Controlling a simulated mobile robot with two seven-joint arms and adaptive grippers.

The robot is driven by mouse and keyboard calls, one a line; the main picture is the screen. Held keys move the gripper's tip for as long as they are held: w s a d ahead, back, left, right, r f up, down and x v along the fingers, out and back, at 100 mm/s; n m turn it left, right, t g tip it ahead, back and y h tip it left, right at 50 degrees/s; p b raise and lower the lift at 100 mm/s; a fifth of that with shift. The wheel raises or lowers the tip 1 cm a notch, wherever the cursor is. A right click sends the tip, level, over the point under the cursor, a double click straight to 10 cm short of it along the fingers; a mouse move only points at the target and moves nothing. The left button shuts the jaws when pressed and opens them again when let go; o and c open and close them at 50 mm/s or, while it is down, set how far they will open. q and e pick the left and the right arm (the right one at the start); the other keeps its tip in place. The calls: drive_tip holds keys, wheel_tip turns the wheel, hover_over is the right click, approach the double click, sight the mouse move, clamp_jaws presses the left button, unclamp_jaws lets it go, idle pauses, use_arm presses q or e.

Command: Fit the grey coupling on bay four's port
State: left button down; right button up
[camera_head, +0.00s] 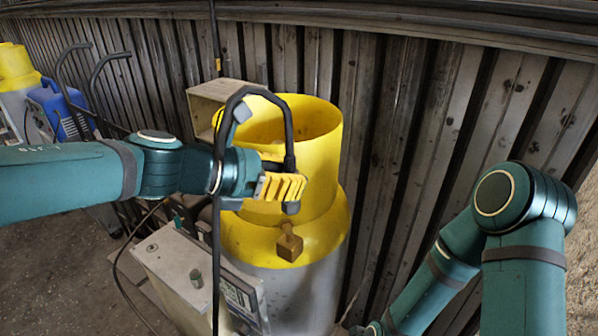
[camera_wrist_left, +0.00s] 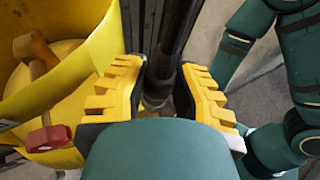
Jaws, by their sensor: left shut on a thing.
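My left gripper (camera_head: 280,187) has yellow ribbed fingers and is shut on the black hose (camera_head: 289,125), near its downward end, in front of the yellow drum. In the left wrist view the dark hose (camera_wrist_left: 172,50) runs between the fingers (camera_wrist_left: 172,95). A greyish end piece (camera_wrist_left: 157,92) shows low between them; I cannot tell for sure that it is the grey coupling. The held end is in the air, apart from the pale box (camera_head: 165,250) below left. A short grey-green cylinder (camera_head: 195,279) stands on that box. I cannot identify bay four's port. My right gripper is out of view.
The yellow-topped grey drum (camera_head: 325,215) stands behind my left gripper. A wooden block (camera_head: 289,245) hangs at its front. An open box (camera_head: 207,98) is behind it. A blue machine (camera_head: 55,108) stands far left. A corrugated wall (camera_head: 420,120) closes the back.

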sight(285, 211)
use_arm(q)
drive_tip(key=shift+a+f, duration=0.15)
drive_tip(key=shift+f, duration=1.1)
drive_tip(key=shift+f+b, duration=0.65)
drive_tip(key=shift+f, duration=0.2)
drive_tip(key=shift+s+r, duration=0.1)
drive_tip(key=shift+f+b, duration=1.55)
drive_tip(key=shift+b, duration=0.1)
drive_tip(key=c, duration=0.8)
unclamp_jaws()
drive_tip(key=shift+a, duration=0.15)
